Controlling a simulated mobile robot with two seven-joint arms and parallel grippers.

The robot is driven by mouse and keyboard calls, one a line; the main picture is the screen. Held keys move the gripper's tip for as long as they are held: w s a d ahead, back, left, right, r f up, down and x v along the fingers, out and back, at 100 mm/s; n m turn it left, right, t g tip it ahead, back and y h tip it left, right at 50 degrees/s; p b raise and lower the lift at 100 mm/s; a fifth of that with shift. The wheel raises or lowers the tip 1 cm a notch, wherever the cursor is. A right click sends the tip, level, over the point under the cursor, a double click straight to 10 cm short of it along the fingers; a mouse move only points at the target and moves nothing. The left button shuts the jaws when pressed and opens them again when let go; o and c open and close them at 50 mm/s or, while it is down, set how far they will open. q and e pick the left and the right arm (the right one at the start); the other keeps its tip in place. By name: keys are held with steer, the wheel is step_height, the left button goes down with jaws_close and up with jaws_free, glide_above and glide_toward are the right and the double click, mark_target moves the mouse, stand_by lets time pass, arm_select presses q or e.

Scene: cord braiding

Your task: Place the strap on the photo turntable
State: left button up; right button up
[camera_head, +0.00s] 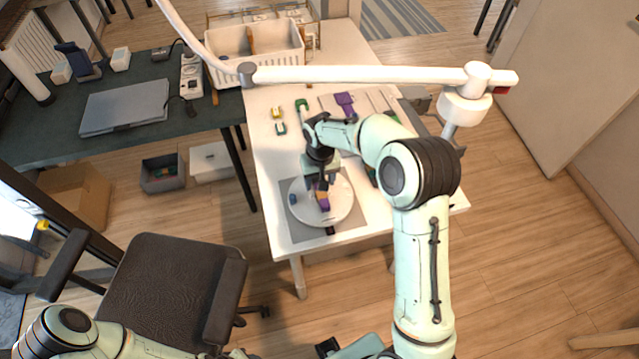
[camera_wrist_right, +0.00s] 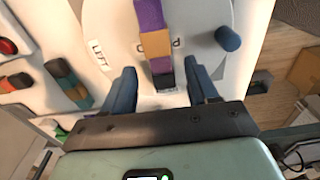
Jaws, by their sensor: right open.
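The strap (camera_head: 324,204), with purple, tan and dark sections, lies across the round white photo turntable (camera_head: 342,204). In the right wrist view the strap (camera_wrist_right: 150,15) runs down from the top edge, and its dark end lies between my fingers. A "LEFT" label and a blue knob (camera_wrist_right: 229,39) show on the turntable there. My right gripper (camera_head: 320,186) is above the turntable. In the right wrist view the right gripper (camera_wrist_right: 160,78) is open, one finger either side of the strap; contact cannot be told.
The turntable stands on a grey mat (camera_head: 364,229) near the white table's front edge. Small coloured pieces (camera_head: 279,128) lie left of my arm. A purple item (camera_head: 344,100) and a white basket (camera_head: 285,66) are farther back. A white lamp arm (camera_head: 360,75) crosses above the table.

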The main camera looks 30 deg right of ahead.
step_height(320, 180, up, 5)
steer(key=shift+s, duration=0.15)
steer(key=shift+f, duration=0.1)
stand_by(0.5)
